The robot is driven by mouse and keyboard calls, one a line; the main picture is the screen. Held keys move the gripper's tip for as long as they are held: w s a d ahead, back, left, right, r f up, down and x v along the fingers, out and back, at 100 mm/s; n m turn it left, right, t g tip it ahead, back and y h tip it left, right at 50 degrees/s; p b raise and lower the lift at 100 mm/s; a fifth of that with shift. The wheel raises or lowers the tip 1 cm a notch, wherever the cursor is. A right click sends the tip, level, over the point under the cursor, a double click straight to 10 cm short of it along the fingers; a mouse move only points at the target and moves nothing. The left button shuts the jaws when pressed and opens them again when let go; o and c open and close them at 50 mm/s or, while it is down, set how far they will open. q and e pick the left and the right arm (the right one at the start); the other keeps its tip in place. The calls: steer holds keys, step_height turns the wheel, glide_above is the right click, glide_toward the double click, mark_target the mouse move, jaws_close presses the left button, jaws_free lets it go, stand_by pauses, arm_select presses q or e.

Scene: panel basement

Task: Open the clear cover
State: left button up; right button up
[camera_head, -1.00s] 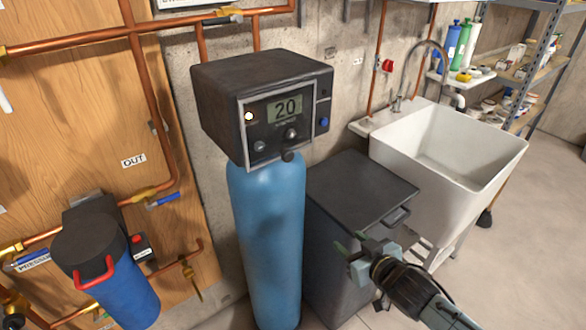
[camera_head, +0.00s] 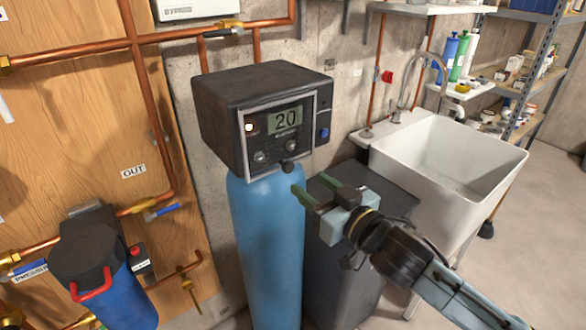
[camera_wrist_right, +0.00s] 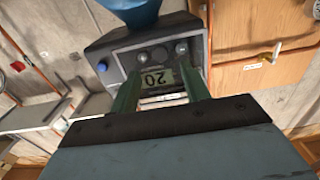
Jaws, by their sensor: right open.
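The clear cover (camera_head: 303,121) is a see-through panel in a pale frame on the front of a dark control head, and it looks closed. Behind it show a display reading 20, an amber light and knobs. My right gripper (camera_head: 313,193) is open and empty, below and to the right of that knob, apart from the cover. In the right wrist view the control head (camera_wrist_right: 150,62) appears upside down beyond the two green fingers (camera_wrist_right: 160,92). My left gripper is not in view.
A blue tank (camera_head: 270,240) carries the control head. A dark bin (camera_head: 330,270) stands beside it, partly behind my right arm. A white sink (camera_head: 440,155) is to the right. Copper pipes (camera_head: 145,90) and a blue filter (camera_head: 125,295) are on the left.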

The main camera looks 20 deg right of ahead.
mark_target(290, 168)
steer(key=x, duration=0.7)
steer(key=shift+s, duration=0.1)
jaws_close()
